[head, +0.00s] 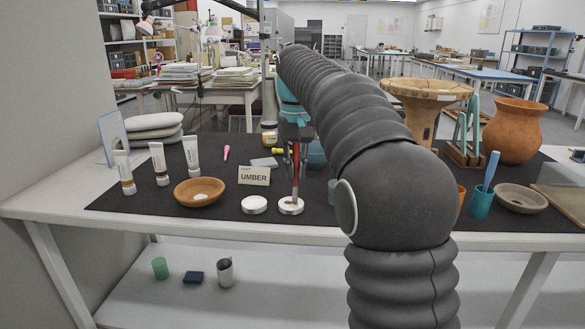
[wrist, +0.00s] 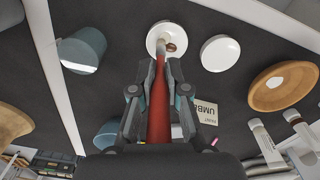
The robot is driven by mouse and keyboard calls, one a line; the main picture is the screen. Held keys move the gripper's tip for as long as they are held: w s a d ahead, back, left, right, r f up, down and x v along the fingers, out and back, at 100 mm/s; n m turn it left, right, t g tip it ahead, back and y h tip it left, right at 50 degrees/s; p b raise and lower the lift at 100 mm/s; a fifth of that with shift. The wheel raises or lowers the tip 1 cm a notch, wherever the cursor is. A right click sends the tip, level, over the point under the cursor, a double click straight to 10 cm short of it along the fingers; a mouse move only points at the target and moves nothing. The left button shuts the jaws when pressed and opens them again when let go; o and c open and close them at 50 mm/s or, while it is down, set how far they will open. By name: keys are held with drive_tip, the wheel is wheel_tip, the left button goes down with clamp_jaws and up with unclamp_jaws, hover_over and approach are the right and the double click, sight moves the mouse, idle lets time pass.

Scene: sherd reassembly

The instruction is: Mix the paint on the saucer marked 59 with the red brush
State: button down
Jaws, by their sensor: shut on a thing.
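My gripper (head: 297,147) is shut on the red brush (head: 295,178) and holds it upright, tip down. In the wrist view the brush handle (wrist: 159,115) runs between the fingers (wrist: 160,68). Its tip is over a small white saucer (head: 290,208) with a brown paint blob; this saucer also shows in the wrist view (wrist: 153,36). The tip looks to be inside the rim, beside or at the paint (wrist: 171,47). I cannot tell whether it touches the bottom. No number is readable on this saucer. A second white saucer (head: 254,205) stands to its left, also unmarked to my view.
An UMBER card (head: 254,176) stands behind the saucers. A wooden bowl (head: 200,192) and paint tubes (head: 159,163) are at left. A teal cup (head: 481,203), grey bowl (head: 521,199) and clay pot (head: 514,131) are at right. My arm hides the table's middle right.

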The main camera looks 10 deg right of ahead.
drive_tip(key=shift+w+a+p, duration=0.3)
drive_tip(key=shift+w+a, duration=0.3)
drive_tip(key=shift+a, duration=0.35)
drive_tip(key=shift+s+d+b, duration=0.3)
drive_tip(key=shift+s+d, duration=0.5)
drive_tip(key=shift+d, duration=0.15)
drive_tip(key=shift+a, duration=0.15)
drive_tip(key=shift+w+a+p, duration=0.3)
drive_tip(key=shift+w+a, duration=0.25)
drive_tip(key=shift+a, duration=0.35)
drive_tip(key=shift+d, duration=0.2)
drive_tip(key=shift+s+d, duration=0.15)
drive_tip(key=shift+d, duration=0.8)
